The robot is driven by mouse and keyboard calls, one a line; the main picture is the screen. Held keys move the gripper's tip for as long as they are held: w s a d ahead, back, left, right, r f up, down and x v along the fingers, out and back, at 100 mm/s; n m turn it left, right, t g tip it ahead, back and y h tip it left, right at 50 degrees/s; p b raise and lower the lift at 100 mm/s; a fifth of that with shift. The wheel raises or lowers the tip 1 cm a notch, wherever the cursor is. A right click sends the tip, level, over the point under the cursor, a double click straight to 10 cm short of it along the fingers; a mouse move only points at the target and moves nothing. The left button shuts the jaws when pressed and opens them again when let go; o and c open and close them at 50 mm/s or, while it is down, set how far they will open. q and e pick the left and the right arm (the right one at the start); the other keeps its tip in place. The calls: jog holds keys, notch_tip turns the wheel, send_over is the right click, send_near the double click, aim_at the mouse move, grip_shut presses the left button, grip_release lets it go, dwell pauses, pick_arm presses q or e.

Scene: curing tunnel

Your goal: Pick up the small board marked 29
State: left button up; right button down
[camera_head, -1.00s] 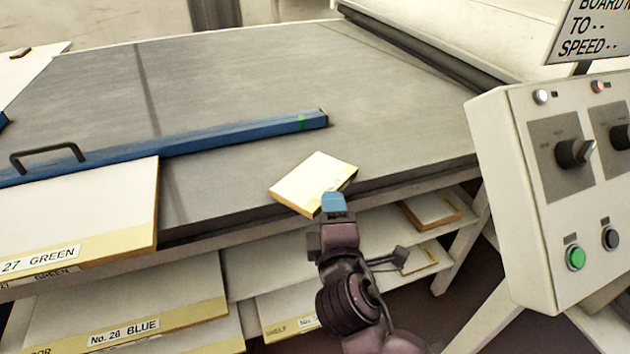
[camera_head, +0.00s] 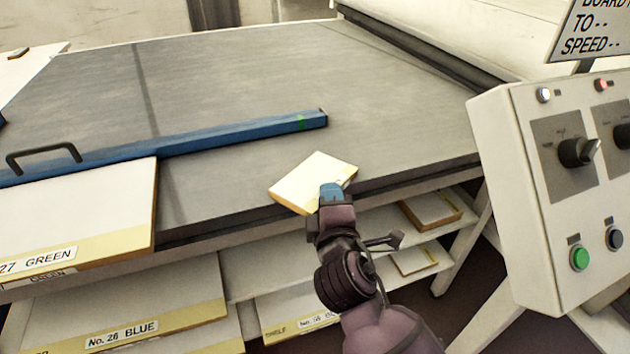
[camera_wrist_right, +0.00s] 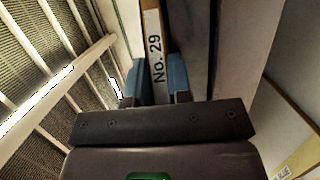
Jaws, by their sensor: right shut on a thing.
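The small board (camera_head: 309,180) is cream-topped with a yellowish edge band and lies at the front edge of the grey belt table. In the right wrist view the board (camera_wrist_right: 153,22) shows edge-on, with a label reading No. 29. My right gripper (camera_head: 331,190) is at the board's near right corner, and its blue fingers are shut on the board's edge. The fingers of my right gripper (camera_wrist_right: 157,82) lie on both sides of the labelled edge. The fingers hide part of the board in the head view. My left gripper is not in view.
A blue bar with a handle (camera_head: 230,139) lies across the belt (camera_head: 400,110). A large board marked 27 GREEN (camera_head: 80,210) overhangs at left. Shelves below hold a No. 26 BLUE board (camera_head: 130,310) and others. A control panel (camera_head: 510,190) stands at right.

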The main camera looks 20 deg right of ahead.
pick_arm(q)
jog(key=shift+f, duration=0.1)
pick_arm(e)
notch_tip(320, 180, up, 9)
jog(key=p, duration=0.3)
jog(key=shift+f, duration=0.15)
pick_arm(q)
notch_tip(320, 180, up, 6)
jog(key=p, duration=0.4)
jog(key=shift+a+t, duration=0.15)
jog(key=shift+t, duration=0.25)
pick_arm(e)
notch_tip(320, 180, up, 11)
jog(key=shift+r, duration=0.2)
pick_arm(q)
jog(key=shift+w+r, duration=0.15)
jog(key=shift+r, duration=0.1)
